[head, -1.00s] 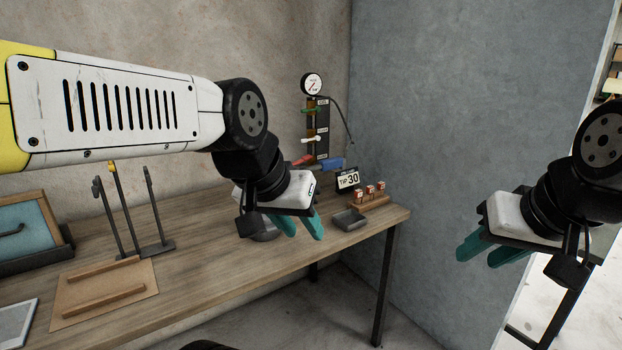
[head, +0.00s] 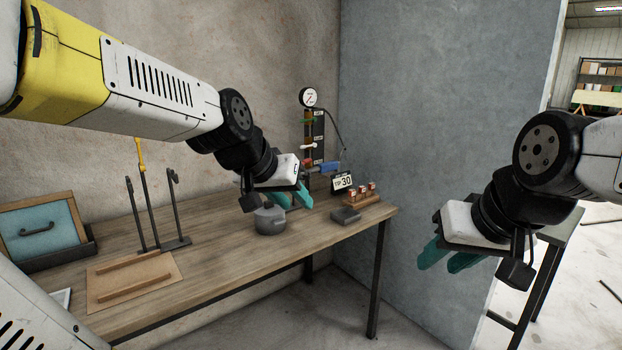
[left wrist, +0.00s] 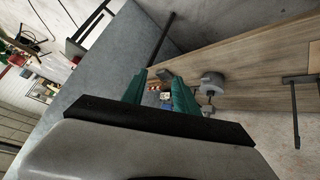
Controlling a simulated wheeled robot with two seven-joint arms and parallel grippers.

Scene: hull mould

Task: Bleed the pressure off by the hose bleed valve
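The valve panel (head: 315,140) stands at the back corner of the workbench, with a round gauge (head: 310,97) on top. A green handle (head: 308,121) and a white handle (head: 308,146) show on it, and a blue part (head: 328,167) sits low on its right. I cannot tell which is the hose bleed valve. A dark hose (head: 338,132) curves down the right side. My left gripper (head: 290,199) is open and empty, in front of and below the panel, hiding its lower part. Its spread teal fingers show in the left wrist view (left wrist: 160,92). My right gripper (head: 449,260) is open and empty, right of the bench.
A grey round pot (head: 269,220) is below my left gripper. Tall dark stands (head: 150,215) are left.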

